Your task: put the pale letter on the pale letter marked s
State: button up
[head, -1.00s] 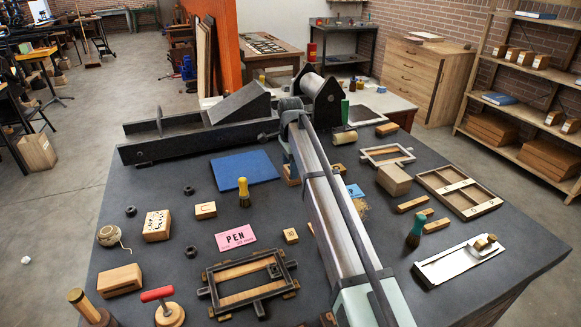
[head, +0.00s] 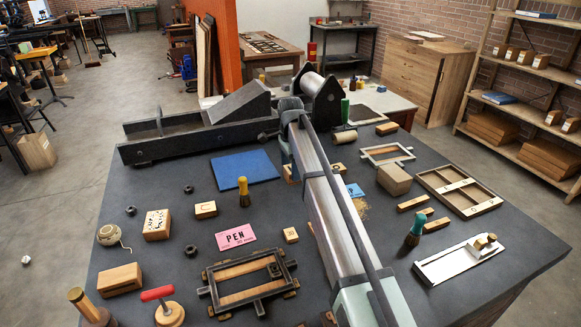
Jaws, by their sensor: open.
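Several pale wooden letter blocks lie on the dark bench top (head: 120,240). One pale block (head: 205,210) with a dark curved mark lies left of centre. A smaller pale block (head: 291,235) lies right of the pink PEN card, its mark too small to read. Another pale wooden piece (head: 338,168) shows just right of my arm, and one (head: 289,173) shows at its left edge, partly covered. I cannot read an s on any of them. My arm runs up the middle of the head view and bends down at its far end. My gripper is hidden behind it.
A pink PEN card (head: 236,237), a blue pad (head: 244,169) and a yellow-handled brush (head: 244,192) lie left of my arm. A dark frame (head: 213,296) is near the front. A wooden tray (head: 478,207) and a green brush (head: 415,231) are at the right.

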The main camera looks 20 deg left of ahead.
aim_at(290, 169)
notch_tip(290, 169, up, 12)
dwell(0.6)
